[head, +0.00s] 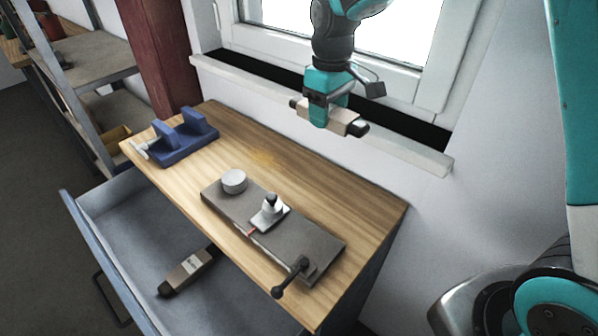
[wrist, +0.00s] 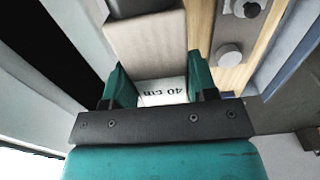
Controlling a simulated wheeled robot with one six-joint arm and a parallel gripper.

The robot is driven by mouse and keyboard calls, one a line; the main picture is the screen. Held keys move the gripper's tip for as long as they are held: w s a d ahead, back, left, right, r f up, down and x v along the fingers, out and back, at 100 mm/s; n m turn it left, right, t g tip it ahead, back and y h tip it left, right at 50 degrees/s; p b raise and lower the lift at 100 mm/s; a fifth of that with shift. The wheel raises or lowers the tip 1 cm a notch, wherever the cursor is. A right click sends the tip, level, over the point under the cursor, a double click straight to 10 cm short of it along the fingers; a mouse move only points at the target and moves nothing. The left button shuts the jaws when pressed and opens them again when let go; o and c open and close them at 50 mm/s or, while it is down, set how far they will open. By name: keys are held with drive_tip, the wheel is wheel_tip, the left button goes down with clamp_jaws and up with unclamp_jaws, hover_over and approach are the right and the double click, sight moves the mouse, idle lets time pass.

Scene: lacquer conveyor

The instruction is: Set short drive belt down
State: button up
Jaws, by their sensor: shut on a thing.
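My gripper (head: 321,117) is shut on a beige block with dark ends, which I take to be the short drive belt (head: 346,122). I hold it in the air above the back of the wooden cabinet top (head: 350,196), in front of the window sill. In the wrist view the belt (wrist: 147,48) reaches forward from between the green fingers (wrist: 160,88), and a white label with upside-down print shows between them. A similar beige piece with dark ends (head: 188,270) lies in the open drawer (head: 122,218).
A grey plate (head: 300,243) with a white round knob (head: 234,181), a white clamp (head: 269,211) and a black lever (head: 290,277) lies on the cabinet top. A blue fixture (head: 183,140) stands at the far left. The wood at the back right is bare. Shelves stand left.

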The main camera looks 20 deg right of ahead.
sight(323, 187)
wheel_tip(323, 187, down, 19)
drive_tip(key=shift+d+r+p, duration=0.15)
drive_tip(key=shift+p, duration=0.65)
drive_tip(key=shift+f, duration=0.2)
drive_tip(key=o, duration=1)
drive_tip(key=shift+c, duration=0.2)
drive_tip(key=shift+r, duration=0.15)
wheel_tip(323, 187, up, 12)
drive_tip(key=b, duration=0.2)
drive_tip(key=s+a+r+y, duration=0.1)
drive_tip(key=s+r, duration=0.3)
drive_tip(key=s, duration=0.5)
drive_tip(key=s+a+r+y, duration=0.1)
drive_tip(key=s+a+r, duration=0.1)
drive_tip(key=s+r, duration=0.3)
drive_tip(key=s+a+r+y, duration=0.2)
drive_tip(key=s+r, duration=0.2)
drive_tip(key=s, duration=0.8)
drive_tip(key=shift+s+a+r, duration=0.2)
drive_tip(key=shift+s+r, duration=0.1)
